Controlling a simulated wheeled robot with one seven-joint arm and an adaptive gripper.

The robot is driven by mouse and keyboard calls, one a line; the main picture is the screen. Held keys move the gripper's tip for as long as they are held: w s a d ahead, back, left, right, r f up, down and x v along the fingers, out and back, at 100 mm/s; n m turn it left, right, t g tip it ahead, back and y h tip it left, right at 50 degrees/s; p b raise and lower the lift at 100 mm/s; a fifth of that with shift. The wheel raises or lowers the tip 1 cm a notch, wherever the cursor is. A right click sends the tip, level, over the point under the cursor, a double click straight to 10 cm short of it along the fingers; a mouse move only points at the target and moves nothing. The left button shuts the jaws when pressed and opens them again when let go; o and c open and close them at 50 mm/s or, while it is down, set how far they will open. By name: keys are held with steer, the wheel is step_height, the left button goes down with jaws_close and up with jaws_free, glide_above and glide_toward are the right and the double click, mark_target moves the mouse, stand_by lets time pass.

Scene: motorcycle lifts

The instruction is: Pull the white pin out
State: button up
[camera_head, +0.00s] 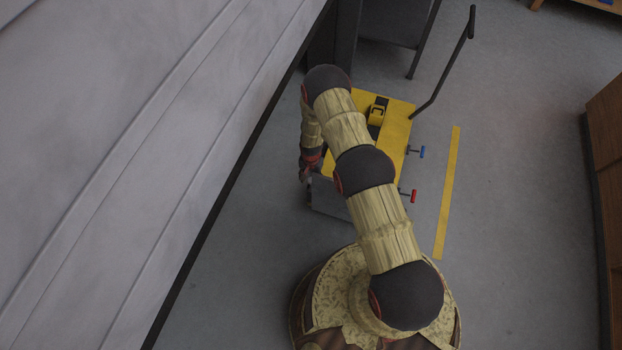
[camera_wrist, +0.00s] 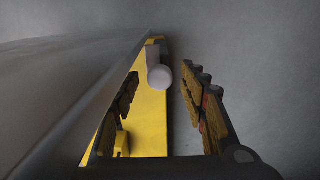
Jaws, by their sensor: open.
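The white pin (camera_wrist: 159,77) shows in the wrist view as a pale, rounded cylinder end, in front of the yellow side of the lift. My gripper (camera_wrist: 160,108) is open, with one finger on each side of the picture. The pin's end appears between and beyond the fingertips, and no finger visibly touches it. The white pin cannot be made out in the head view.
A blue-ended pin (camera_head: 422,152) and a red-ended pin (camera_head: 413,196) stick out on the lift's right side. A black handle (camera_head: 440,68) rises at its back right. A large grey surface (camera_head: 130,140) fills the left. A wooden cabinet (camera_head: 606,150) stands right. Floor between is clear.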

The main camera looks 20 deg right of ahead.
steer(key=shift+c, duration=0.9)
jaws_close()
